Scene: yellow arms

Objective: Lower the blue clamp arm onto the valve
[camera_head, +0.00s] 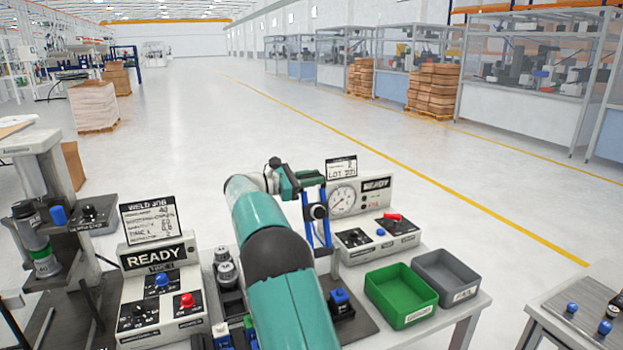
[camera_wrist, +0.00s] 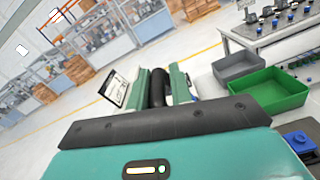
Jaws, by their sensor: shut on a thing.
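The blue clamp arm (camera_head: 308,222) stands raised behind my arm, with two blue bars and a dark round part between them. My gripper (camera_head: 292,181) is at its upper end. In the wrist view, my gripper's teal fingers (camera_wrist: 162,84) close on a black cylindrical grip (camera_wrist: 158,88), which appears to be the clamp arm's handle. I cannot make out a valve under the clamp for certain; my teal arm hides part of the bench there. A blue block (camera_head: 339,297) sits on a dark plate right of my arm; it also shows in the wrist view (camera_wrist: 299,141).
A gauge panel marked READY (camera_head: 359,196) and a control box (camera_head: 378,233) stand beside the clamp. A green bin (camera_head: 401,296) and a grey bin (camera_head: 446,277) are at right. A READY weld box (camera_head: 160,284) stands left.

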